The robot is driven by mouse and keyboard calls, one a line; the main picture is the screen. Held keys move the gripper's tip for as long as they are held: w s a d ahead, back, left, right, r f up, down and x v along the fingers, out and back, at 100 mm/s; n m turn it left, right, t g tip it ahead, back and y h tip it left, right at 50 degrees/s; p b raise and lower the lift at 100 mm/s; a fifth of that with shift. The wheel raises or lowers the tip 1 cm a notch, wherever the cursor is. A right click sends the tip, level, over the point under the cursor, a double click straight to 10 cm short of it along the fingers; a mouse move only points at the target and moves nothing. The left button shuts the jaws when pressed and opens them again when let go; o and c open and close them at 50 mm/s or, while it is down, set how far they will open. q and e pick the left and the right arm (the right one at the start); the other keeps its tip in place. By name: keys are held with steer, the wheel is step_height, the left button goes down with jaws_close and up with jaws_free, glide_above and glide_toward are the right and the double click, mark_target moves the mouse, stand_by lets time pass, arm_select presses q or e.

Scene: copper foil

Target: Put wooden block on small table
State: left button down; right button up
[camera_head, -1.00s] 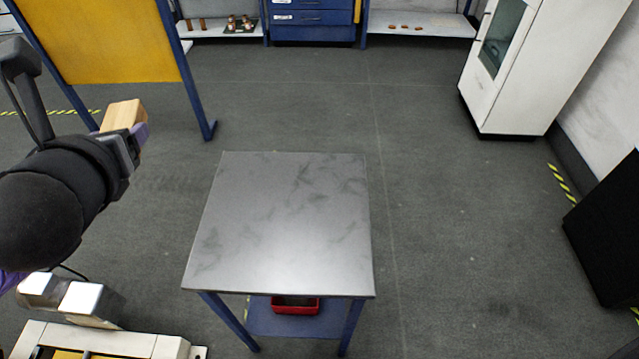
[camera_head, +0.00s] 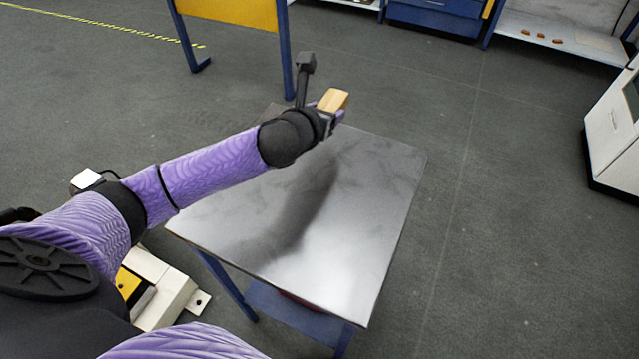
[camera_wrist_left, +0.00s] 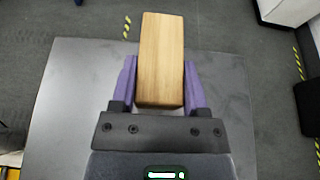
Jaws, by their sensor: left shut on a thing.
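The wooden block (camera_head: 333,99) is a light tan block held in my left gripper (camera_head: 330,112), above the far part of the small table. In the left wrist view the block (camera_wrist_left: 161,58) sits between the two purple fingers of the left gripper (camera_wrist_left: 158,85), which is shut on it. The small table (camera_head: 350,230) has a bare grey metal top and blue legs. The arm casts a dark shadow on the tabletop, and the block appears raised above it. The table also shows beneath the gripper in the left wrist view (camera_wrist_left: 65,100). My right gripper is not in view.
A yellow panel on a blue frame (camera_head: 235,12) stands behind the table. A white cabinet (camera_head: 612,135) is at the right. A white and yellow machine part (camera_head: 160,290) sits at the table's lower left. The tabletop is empty, and the floor to its right is clear.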

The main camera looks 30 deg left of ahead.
mark_target(324, 159)
arm_select(q)
step_height(324, 159, down, 10)
steer(key=b, duration=0.5)
steer(key=shift+r, duration=0.15)
steer(key=shift+f+b, duration=0.35)
steer(key=shift+b, duration=0.1)
steer(key=shift+r, duration=0.3)
steer(key=shift+f, duration=0.1)
steer(key=shift+c, duration=1.4)
jaws_free()
steer(key=shift+o, duration=1)
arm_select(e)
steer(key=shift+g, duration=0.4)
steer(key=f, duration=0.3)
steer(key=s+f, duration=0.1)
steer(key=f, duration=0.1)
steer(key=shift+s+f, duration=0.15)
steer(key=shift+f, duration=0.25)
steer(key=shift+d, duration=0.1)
